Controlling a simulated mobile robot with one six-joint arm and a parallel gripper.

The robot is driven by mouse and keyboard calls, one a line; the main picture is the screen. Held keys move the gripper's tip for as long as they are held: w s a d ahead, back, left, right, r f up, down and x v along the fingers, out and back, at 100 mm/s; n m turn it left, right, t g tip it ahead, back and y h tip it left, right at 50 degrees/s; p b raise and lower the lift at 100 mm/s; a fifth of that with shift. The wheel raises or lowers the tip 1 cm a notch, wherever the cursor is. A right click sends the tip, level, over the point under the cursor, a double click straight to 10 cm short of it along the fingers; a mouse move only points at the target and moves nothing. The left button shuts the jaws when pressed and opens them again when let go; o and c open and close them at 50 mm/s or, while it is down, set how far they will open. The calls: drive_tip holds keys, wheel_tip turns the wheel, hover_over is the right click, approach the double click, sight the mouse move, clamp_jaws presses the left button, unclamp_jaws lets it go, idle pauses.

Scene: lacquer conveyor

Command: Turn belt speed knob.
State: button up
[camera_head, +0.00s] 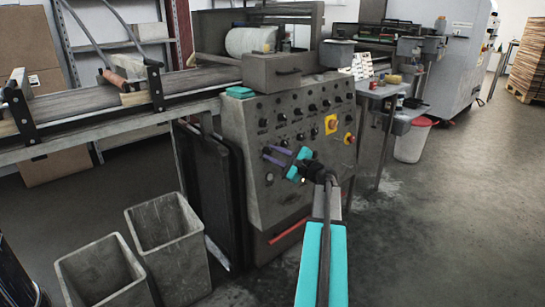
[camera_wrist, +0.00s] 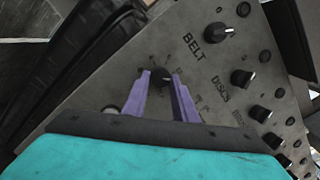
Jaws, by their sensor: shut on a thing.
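A small black knob (camera_wrist: 158,77) with a pale pointer mark sits on the grey control panel (camera_head: 240,130). My gripper (camera_wrist: 160,76) has its two purple fingers on either side of this knob and is shut on it. In the head view my gripper (camera_head: 275,154) reaches the panel's lower left part, and its fingers hide the knob there. Small scale marks show around the knob, but they are too blurred to read. The word BELT is on the panel nearby, close to another black knob (camera_wrist: 219,33).
Several other black knobs (camera_wrist: 252,83) line the panel beside the fingers. A conveyor (camera_head: 85,98) runs left from the machine. Two grey bins (camera_head: 165,228) stand at the lower left. The floor at right is open.

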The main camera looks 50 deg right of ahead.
drive_tip(key=n+y, duration=0.1)
drive_tip(key=n, duration=0.3)
drive_tip(key=shift+d, duration=0.2)
drive_tip(key=n+b, duration=0.1)
drive_tip(key=n, duration=0.3)
drive_tip(key=shift+r+g, duration=0.15)
drive_tip(key=shift+g, duration=0.25)
drive_tip(key=n, duration=0.3)
drive_tip(key=n+g, duration=0.1)
drive_tip(key=n, duration=0.3)
drive_tip(key=shift+r+y+b, duration=0.2)
drive_tip(key=shift+y+b, duration=0.1)
drive_tip(key=shift+b, duration=0.1)
drive_tip(key=o, duration=1)
drive_tip(key=shift+o, duration=0.2)
drive_tip(key=shift+r, duration=0.1)
drive_tip(key=s+r+p, duration=0.1)
drive_tip(key=s+p, duration=0.1)
drive_tip(key=s, duration=0.4)
drive_tip(key=s+d+r+p, duration=0.1)
drive_tip(key=s+p, duration=0.1)
drive_tip(key=s, duration=0.5)
drive_tip(key=shift+s+d+r, duration=0.2)
drive_tip(key=shift+d+r, duration=0.05)
